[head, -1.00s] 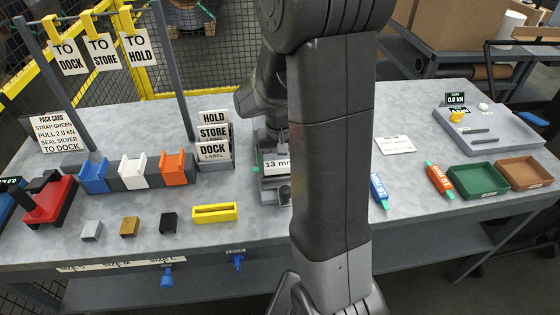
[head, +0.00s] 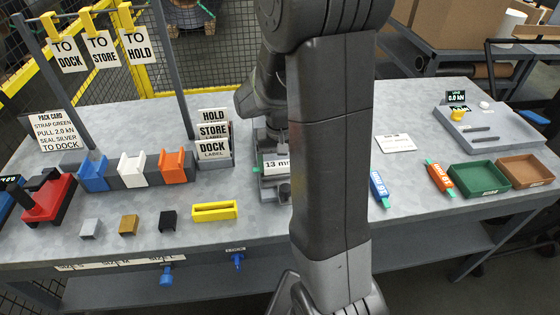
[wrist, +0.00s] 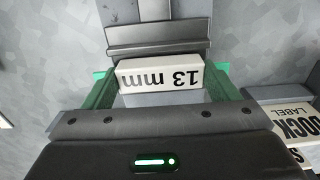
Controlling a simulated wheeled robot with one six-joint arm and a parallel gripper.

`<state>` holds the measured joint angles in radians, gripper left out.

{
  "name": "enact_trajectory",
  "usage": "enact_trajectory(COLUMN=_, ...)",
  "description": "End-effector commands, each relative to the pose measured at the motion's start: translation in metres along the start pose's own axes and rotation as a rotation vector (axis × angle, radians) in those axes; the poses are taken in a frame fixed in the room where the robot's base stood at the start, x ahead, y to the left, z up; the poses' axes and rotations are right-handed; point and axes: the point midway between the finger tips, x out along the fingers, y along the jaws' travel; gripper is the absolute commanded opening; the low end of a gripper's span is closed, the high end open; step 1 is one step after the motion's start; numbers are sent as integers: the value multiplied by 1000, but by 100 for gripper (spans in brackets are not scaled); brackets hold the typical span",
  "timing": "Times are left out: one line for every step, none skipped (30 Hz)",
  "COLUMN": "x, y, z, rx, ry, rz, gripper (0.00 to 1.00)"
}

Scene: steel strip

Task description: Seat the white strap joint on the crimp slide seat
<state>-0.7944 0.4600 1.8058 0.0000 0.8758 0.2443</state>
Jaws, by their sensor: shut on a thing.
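The white strap joint marked 13 mm (wrist: 160,76) is in my gripper (wrist: 161,82) in the wrist view, with green pieces at both its ends. My gripper is shut on it. The joint also shows in the head view (head: 276,163), partly hidden behind my arm. The grey metal crimp slide seat (wrist: 155,38) appears directly beyond the joint in the wrist view. The joint lies close against its near edge. I cannot tell whether they touch or whether the joint is seated. My arm hides most of this fixture in the head view.
A label holder (head: 213,160) with DOCK, STORE and HOLD cards stands just left of the fixture. A blue joint (head: 379,188) and an orange joint (head: 439,180) lie to the right. Green (head: 476,179) and brown (head: 525,171) trays stand farther right.

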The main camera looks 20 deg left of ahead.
Motion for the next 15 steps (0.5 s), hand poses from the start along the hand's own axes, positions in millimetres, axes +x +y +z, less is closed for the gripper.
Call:
enact_trajectory(x=0, y=0, z=0, rx=0, ry=0, rz=0, gripper=57)
enact_trajectory(x=0, y=0, z=0, rx=0, ry=0, rz=0, gripper=57)
enact_trajectory(x=0, y=0, z=0, rx=0, ry=0, rz=0, gripper=57)
enact_trajectory(x=0, y=0, z=0, rx=0, ry=0, rz=0, gripper=57)
enact_trajectory(x=0, y=0, z=0, rx=0, ry=0, rz=0, gripper=57)
enact_trajectory(x=0, y=0, z=0, rx=0, ry=0, rz=0, gripper=57)
enact_trajectory(x=0, y=0, z=0, rx=0, ry=0, rz=0, gripper=57)
enact_trajectory(x=0, y=0, z=0, rx=0, ry=0, rz=0, gripper=57)
enact_trajectory(x=0, y=0, z=0, rx=0, ry=0, rz=0, gripper=57)
enact_trajectory(x=0, y=0, z=0, rx=0, ry=0, rz=0, gripper=57)
enact_trajectory(x=1, y=0, z=0, rx=0, ry=0, rz=0, gripper=57)
enact_trajectory(x=2, y=0, z=0, rx=0, ry=0, rz=0, gripper=57)
enact_trajectory(x=2, y=0, z=0, rx=0, ry=0, rz=0, gripper=57)
enact_trajectory(x=3, y=0, z=0, rx=0, ry=0, rz=0, gripper=57)
enact_trajectory(x=4, y=0, z=0, rx=0, ry=0, rz=0, gripper=57)
